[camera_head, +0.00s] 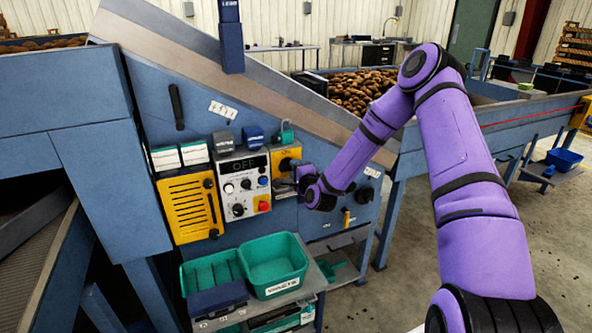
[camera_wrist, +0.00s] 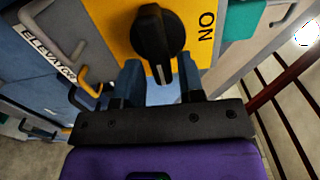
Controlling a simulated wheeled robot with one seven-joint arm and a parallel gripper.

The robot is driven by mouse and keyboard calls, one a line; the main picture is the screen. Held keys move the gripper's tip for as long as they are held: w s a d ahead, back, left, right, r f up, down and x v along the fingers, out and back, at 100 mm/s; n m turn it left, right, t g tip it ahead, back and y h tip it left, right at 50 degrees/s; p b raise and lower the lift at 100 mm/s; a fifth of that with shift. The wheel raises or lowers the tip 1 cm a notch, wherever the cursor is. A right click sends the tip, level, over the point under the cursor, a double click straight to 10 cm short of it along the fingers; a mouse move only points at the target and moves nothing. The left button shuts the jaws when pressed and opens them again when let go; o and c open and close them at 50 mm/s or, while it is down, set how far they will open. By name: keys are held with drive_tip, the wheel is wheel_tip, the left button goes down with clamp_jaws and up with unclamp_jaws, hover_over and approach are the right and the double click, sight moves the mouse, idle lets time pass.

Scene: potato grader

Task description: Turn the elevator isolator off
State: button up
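The isolator is a black rotary knob on a yellow plate (camera_wrist: 115,25). In the wrist view the knob (camera_wrist: 152,32) has its long grip running up and down the picture, with the word ON printed sideways to its right. A label (camera_wrist: 48,53) reading ELEVATOR, partly cut off, is at the left. My gripper (camera_wrist: 160,68) is open, its two blue fingers either side of the knob's lower end, with gaps visible; contact cannot be told. In the head view the yellow isolator box (camera_head: 284,153) is right of the white control panel, and my gripper (camera_head: 298,172) is beside it, partly hidden.
The white control panel (camera_head: 230,188) has several knobs and a red button on yellow. A yellow slotted panel (camera_head: 185,208) is to its left. Green bins (camera_head: 272,267) stand below on a shelf. Hooks (camera_wrist: 83,88) stick out near the left finger. A conveyor holds potatoes (camera_head: 357,90).

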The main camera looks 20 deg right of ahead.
drive_tip(key=shift+o, duration=0.4)
drive_tip(key=s, duration=1)
drive_tip(key=shift+s, duration=0.4)
